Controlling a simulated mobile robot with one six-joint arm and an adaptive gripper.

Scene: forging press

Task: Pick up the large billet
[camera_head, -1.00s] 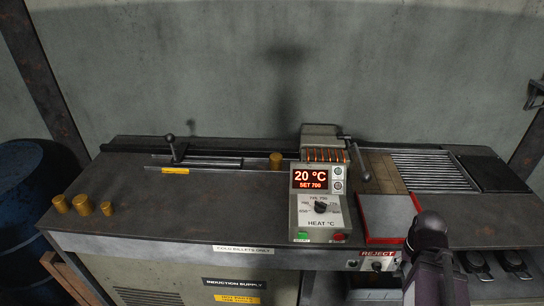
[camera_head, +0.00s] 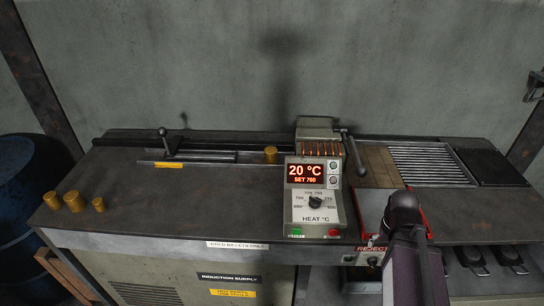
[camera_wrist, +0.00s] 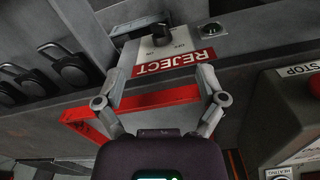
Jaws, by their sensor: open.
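Three brass-coloured billets stand upright at the left end of the bench in the head view: a left one (camera_head: 52,200), a middle one (camera_head: 73,201) and a right one (camera_head: 99,204). The right one looks smaller; the left and middle are close in size, and I cannot tell which is largest. Another billet (camera_head: 270,154) stands by the rail left of the heater. My arm's end is at the right front, far from the three billets, its fingers hidden there. In the wrist view my gripper (camera_wrist: 160,82) is open and empty, over the red-edged reject area.
The heater box (camera_head: 316,190) reads 20 °C, SET 700, and stands mid-bench. A lever (camera_head: 165,142) and rail run along the back left. The reject switch panel (camera_wrist: 165,40) is close to my fingers. The bench between billets and heater is clear.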

